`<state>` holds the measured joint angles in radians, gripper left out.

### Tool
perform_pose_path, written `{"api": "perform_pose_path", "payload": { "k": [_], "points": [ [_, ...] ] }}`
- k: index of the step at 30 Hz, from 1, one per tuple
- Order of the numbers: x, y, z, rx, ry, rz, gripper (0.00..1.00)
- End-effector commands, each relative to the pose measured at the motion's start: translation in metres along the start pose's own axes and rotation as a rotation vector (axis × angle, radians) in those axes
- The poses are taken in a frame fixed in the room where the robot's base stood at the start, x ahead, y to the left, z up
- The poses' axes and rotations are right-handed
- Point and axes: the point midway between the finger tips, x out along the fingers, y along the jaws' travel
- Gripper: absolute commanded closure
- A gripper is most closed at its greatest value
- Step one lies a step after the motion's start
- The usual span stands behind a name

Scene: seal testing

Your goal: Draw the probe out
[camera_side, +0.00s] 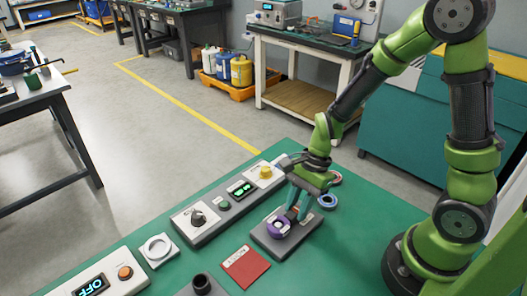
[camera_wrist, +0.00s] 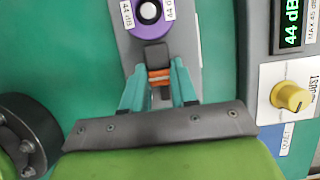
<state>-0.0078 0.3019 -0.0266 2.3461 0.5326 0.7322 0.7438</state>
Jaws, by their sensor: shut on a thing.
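My gripper (camera_side: 295,211) is low over a grey block (camera_side: 263,246) on the green table. In the wrist view its teal fingers (camera_wrist: 159,82) are shut on a dark piece with orange bands, seemingly the probe (camera_wrist: 158,74). A purple round part (camera_side: 278,227) sits on the block just in front of the fingers. The probe's dark end reaches the purple part's near edge. I cannot tell how deep the probe sits.
A long panel with a black knob (camera_side: 198,217), green display (camera_side: 242,188) and yellow knob (camera_side: 265,172) lies behind. Its display reads 44 dB in the wrist view (camera_wrist: 291,25).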

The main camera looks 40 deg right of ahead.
Motion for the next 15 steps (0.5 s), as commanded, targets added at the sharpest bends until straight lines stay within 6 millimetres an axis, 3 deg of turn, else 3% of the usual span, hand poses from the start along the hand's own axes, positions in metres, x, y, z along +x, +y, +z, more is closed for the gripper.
{"api": "perform_pose_path", "payload": {
  "k": [7, 14, 15],
  "points": [
    [-0.01, 0.0, -0.024, 0.004, -0.001, -0.002, 1.0],
    [-0.011, 0.0, -0.026, 0.001, 0.003, -0.002, 1.0],
    [-0.011, 0.0, -0.026, 0.001, 0.004, -0.003, 0.69]
  ]
}}
